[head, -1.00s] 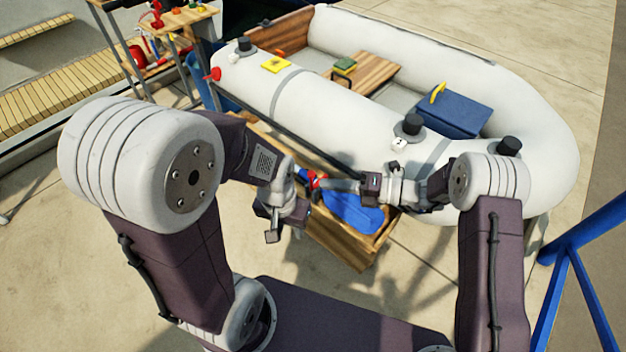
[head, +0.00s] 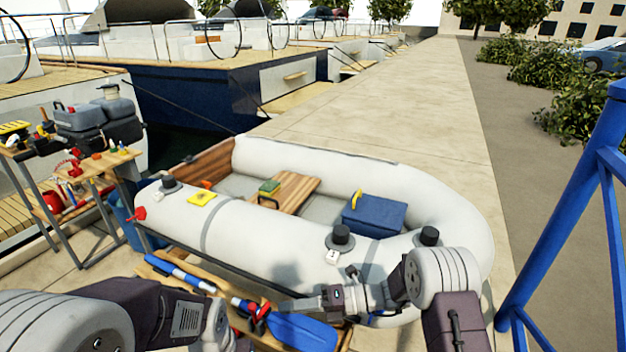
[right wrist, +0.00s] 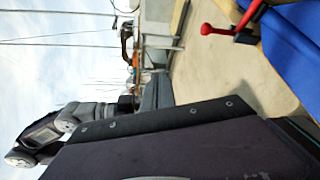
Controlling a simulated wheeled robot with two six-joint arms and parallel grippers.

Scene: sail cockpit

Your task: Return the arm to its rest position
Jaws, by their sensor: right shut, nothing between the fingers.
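My right arm comes in from the lower right of the head view. Its gripper (head: 284,305) points left, shut and empty, in front of the inflatable boat and above the wooden crate (head: 345,338). A blue paddle (head: 300,332) lies across the crate close below the gripper; a red piece (head: 259,316) lies by the fingertips. The right wrist view shows a red ball-ended lever (right wrist: 207,29) beside a blue surface (right wrist: 294,38). My left arm is at the lower left of the head view; its fingers are cut off by the bottom edge.
The white inflatable boat (head: 285,246) lies behind the gripper, with a blue box (head: 374,216) inside. A tool table (head: 100,165) stands at the left. A blue post (head: 563,210) rises at the right. The quay (head: 400,110) behind is clear.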

